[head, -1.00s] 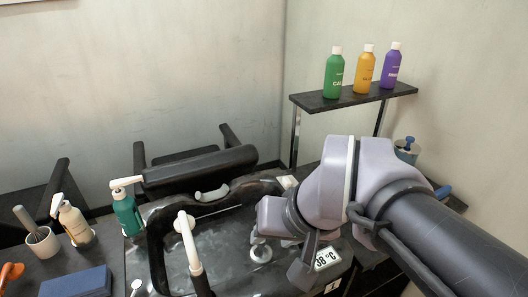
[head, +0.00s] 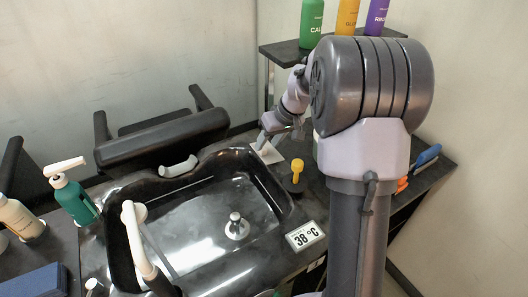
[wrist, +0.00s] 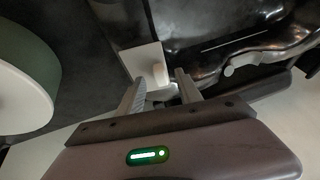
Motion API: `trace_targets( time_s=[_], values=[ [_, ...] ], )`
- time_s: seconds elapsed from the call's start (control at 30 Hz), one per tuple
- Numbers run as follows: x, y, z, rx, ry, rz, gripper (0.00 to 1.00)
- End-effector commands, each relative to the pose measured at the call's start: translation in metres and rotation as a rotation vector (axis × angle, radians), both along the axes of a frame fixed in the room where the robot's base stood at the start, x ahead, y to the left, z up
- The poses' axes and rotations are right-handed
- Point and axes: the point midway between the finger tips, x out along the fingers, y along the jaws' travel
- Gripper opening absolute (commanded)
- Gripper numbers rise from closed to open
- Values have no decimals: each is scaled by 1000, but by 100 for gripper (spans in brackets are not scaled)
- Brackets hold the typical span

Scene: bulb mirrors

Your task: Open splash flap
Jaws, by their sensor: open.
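A small pale square plate (head: 266,153), which may be the splash flap, lies at the far right corner of the black basin (head: 283,205). In the wrist view the plate (wrist: 138,58) carries a short whitish knob (wrist: 160,74). My gripper (wrist: 160,88) is open, its two fingers on either side of the knob. I cannot tell whether they touch it. In the head view my gripper (head: 268,138) is small, just above the plate and partly hidden by my arm.
A yellow-topped knob (head: 297,170) stands right of the basin, near the 38 °C display (head: 305,237). A shelf (head: 285,52) with green, yellow and purple bottles is behind my arm. A large green-and-white round object (wrist: 25,80) is close at left in the wrist view.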

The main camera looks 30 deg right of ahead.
Motion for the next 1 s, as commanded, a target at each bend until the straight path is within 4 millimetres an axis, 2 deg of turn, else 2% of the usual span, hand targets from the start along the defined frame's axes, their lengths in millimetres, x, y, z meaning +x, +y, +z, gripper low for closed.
trace_targets(
  time_s=[0.03, 0.13, 0.47, 0.57, 0.7, 1.0],
  values=[
    [4, 2, -12, 1, 0, 1, 42],
    [9, 5, -23, -1, 0, 2, 42],
    [12, 6, -27, -1, -1, 0, 42],
    [12, 6, -27, -1, -1, 0, 26],
    [12, 6, -27, -1, -1, 0, 0],
    [12, 6, -27, 0, -1, 1, 0]
  ],
)
